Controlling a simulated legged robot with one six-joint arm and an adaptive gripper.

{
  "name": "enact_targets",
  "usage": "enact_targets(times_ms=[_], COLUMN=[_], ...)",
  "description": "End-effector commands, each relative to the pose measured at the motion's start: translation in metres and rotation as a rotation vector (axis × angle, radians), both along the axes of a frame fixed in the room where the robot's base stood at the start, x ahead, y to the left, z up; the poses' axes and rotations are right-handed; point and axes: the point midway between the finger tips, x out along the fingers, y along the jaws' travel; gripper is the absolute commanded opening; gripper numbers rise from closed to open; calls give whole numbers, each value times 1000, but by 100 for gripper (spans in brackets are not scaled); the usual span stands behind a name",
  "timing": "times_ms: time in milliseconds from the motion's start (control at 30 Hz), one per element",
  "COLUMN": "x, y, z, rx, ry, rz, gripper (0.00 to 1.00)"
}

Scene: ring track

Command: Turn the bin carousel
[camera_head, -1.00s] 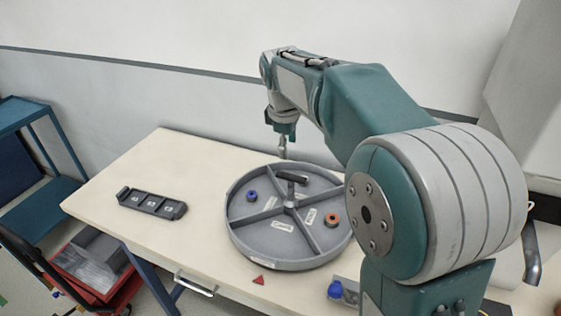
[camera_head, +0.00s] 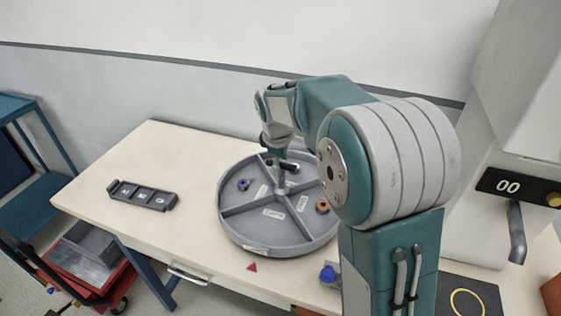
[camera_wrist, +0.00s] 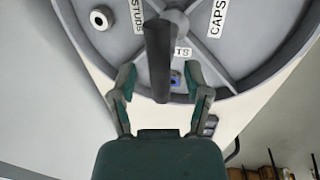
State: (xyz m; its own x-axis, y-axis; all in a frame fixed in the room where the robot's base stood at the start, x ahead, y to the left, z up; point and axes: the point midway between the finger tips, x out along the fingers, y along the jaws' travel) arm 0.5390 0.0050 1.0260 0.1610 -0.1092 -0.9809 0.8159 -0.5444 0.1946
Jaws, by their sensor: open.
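The bin carousel (camera_head: 290,248) is a round grey tray on the table, split by spokes into labelled compartments. A blue part (camera_head: 243,184) lies in the left compartment and an orange ring (camera_head: 322,206) in the right one. My gripper (camera_head: 276,160) is over the far middle of the carousel, by the handle. In the wrist view my gripper (camera_wrist: 160,80) is open, with its fingers apart on either side of the handle. Whether they touch it I cannot tell.
A red triangle (camera_head: 252,267) lies in front of the carousel, and a blue object (camera_head: 328,274) sits near the front edge. The table's left part is mostly clear.

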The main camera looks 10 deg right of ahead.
Motion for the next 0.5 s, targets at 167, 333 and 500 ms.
enact_targets(times_ms=[167, 333, 500], x=[0, 0, 1], y=[0, 0, 0], z=[0, 0, 0], rx=[0, 0, 0], ry=[0, 0, 0], rz=[0, 0, -3], gripper=[18, 0, 0])
